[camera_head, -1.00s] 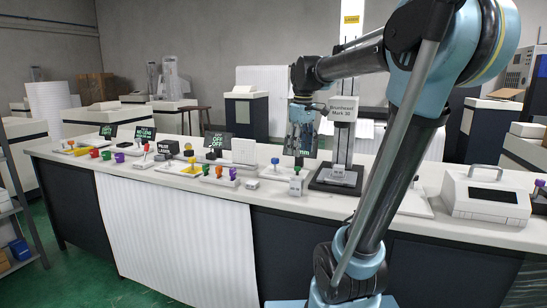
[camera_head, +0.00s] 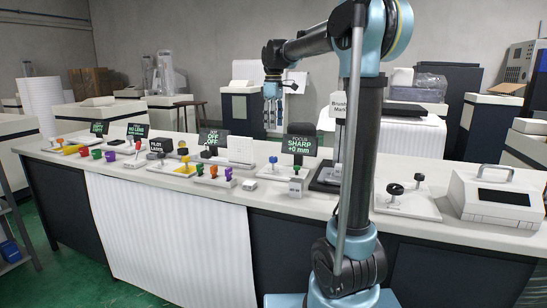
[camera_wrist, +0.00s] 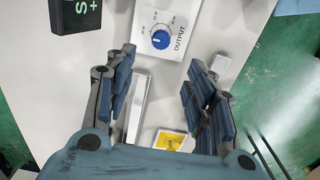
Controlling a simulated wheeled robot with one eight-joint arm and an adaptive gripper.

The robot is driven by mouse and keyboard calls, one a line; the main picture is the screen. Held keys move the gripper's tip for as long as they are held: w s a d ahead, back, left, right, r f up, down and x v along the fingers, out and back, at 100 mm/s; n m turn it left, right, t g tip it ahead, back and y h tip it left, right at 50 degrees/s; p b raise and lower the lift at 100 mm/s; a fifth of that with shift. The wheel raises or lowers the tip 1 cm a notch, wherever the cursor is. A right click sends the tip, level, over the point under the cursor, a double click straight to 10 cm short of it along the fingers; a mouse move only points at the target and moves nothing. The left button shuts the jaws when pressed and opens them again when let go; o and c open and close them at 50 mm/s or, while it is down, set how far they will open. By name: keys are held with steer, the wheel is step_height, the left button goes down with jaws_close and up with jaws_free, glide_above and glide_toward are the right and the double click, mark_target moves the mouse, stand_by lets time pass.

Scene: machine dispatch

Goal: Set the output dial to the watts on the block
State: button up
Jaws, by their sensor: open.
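The output dial is a blue round knob (camera_wrist: 160,39) on a white plate marked OUTPUT with a numbered scale, at the top middle of the wrist view. It also seems to be the blue knob (camera_head: 273,160) on a white base in the head view. My gripper (camera_wrist: 163,88) is open and empty, and the dial lies beyond its fingertips. In the head view my gripper (camera_head: 273,122) hangs above the bench, pointing down. A small white block (camera_wrist: 221,62) lies beside the dial plate; no writing on it is readable. The dial's exact setting is too small to tell.
A black screen (camera_head: 300,145) reading FOCUS SHARP +0 mm stands behind the dial. Several coloured knobs (camera_head: 213,172) sit on a base to its left. A small white box (camera_head: 296,187) is at right front. A yellow label (camera_wrist: 170,142) shows between my fingers.

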mark_target(273, 157)
step_height(273, 157, down, 14)
steer(key=shift+f, duration=0.15)
stand_by(0.4)
steer(key=c, duration=1.1)
